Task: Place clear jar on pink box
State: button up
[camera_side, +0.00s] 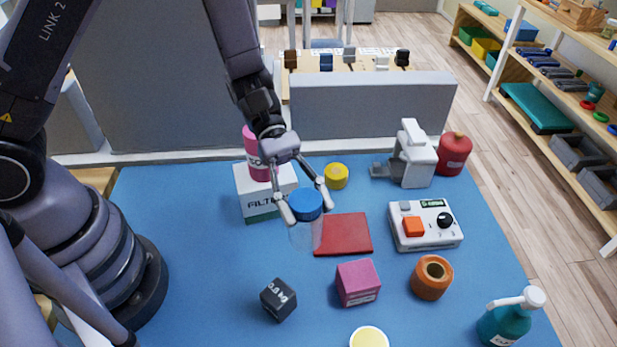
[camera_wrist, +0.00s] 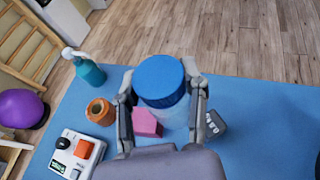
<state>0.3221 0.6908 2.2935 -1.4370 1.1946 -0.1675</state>
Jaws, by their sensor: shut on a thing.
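The clear jar (camera_side: 304,236) has a blue lid (camera_side: 306,204) and a see-through body. My gripper (camera_side: 306,206) is shut on it around the lid, and the jar looks upright. In the wrist view, the jar's blue lid (camera_wrist: 161,80) sits between the two fingers. The pink box (camera_side: 358,282) stands on the blue table, in front and to the right of the jar in the side view. In the wrist view the pink box (camera_wrist: 147,122) is partly hidden behind the jar. Whether the jar touches the table is hard to tell.
A dark block (camera_side: 279,299) lies left of the pink box, an orange roll (camera_side: 432,277) to its right. A red flat pad (camera_side: 343,234) lies behind it. A yellow-topped thing (camera_side: 369,340) is at the front, a teal spray bottle (camera_side: 510,318) front right.

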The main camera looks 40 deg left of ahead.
jog(key=shift+w+d+f, duration=1)
jog(key=shift+d+f, duration=0.1)
jog(key=shift+f, duration=0.7)
jog(key=shift+w+d+f, duration=1)
jog(key=shift+d+f, duration=0.1)
jog(key=shift+f, duration=0.65)
jog(key=shift+w+d+f, duration=1)
jog(key=shift+d+f, duration=0.1)
jog(key=shift+f, duration=0.7)
jog(key=o, duration=1.2)
jog(key=shift+f, duration=0.1)
